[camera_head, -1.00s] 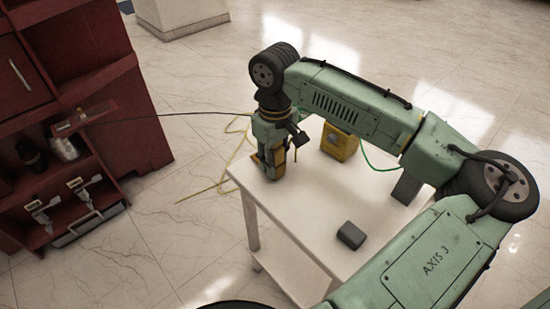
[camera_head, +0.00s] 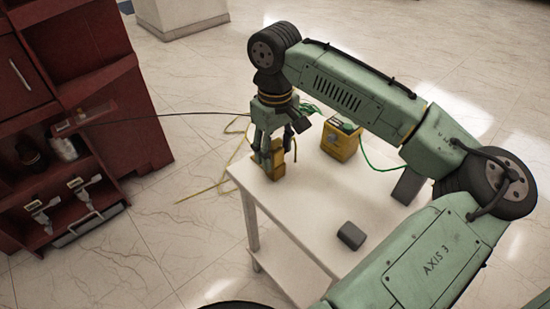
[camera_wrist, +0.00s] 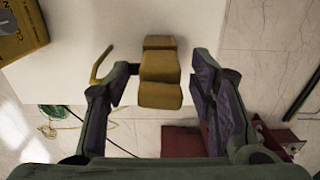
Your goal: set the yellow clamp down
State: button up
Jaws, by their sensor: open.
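The yellow clamp (camera_wrist: 160,72) stands on the white table (camera_head: 310,200) near its left corner. It also shows in the head view (camera_head: 276,160), partly hidden by my gripper. My gripper (camera_wrist: 165,88) is open, with one finger on each side of the clamp. In the wrist view there are gaps between both fingers and the clamp. A thin yellow handle (camera_wrist: 102,64) shows to the left of the clamp body. In the head view my gripper (camera_head: 274,158) points down at the clamp from above.
A yellow box-shaped device (camera_head: 339,141) with a green cable stands behind and right of the clamp. A dark grey block (camera_head: 351,236) lies on the table's front part, and another grey object (camera_head: 407,187) stands at the right. A red cabinet (camera_head: 60,110) stands at the left.

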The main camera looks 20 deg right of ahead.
notch_tip(320, 180, up, 9)
jog(key=shift+f, duration=0.15)
